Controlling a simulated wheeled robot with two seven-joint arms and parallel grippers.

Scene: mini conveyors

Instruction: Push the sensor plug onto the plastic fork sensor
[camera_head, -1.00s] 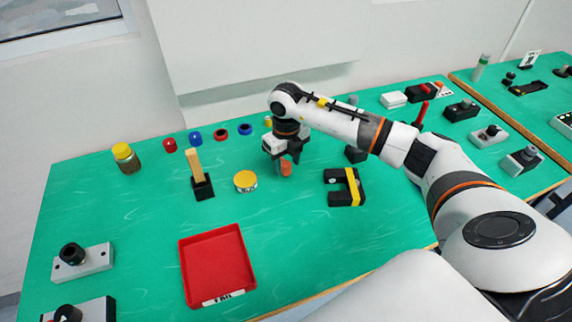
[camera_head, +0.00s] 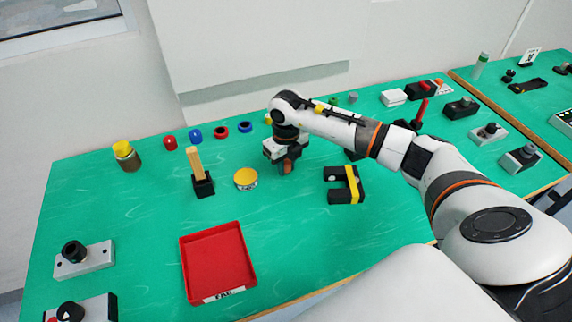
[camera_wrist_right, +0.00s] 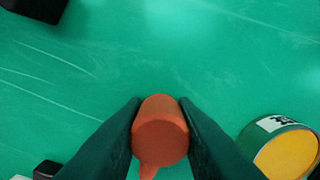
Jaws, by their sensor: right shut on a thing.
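The sensor plug (camera_head: 288,169) is a small orange round piece on the green table. My right gripper (camera_head: 289,163) is over it and shut on it. In the right wrist view the plug (camera_wrist_right: 160,132) sits between the two dark fingertips (camera_wrist_right: 160,108), with a narrow orange stub pointing down in the picture. The fork sensor (camera_head: 332,197) is a black U-shaped body with a yellow band, lying flat to the right of the plug and apart from it. Its opening faces left. My left gripper is not in view.
A yellow-lidded tin (camera_head: 246,179) stands left of the plug and shows close by in the wrist view (camera_wrist_right: 288,152). A black holder with a wooden piece (camera_head: 203,186) is farther left. A red tray (camera_head: 217,225) is at the front. Green table between tray and fork sensor is clear.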

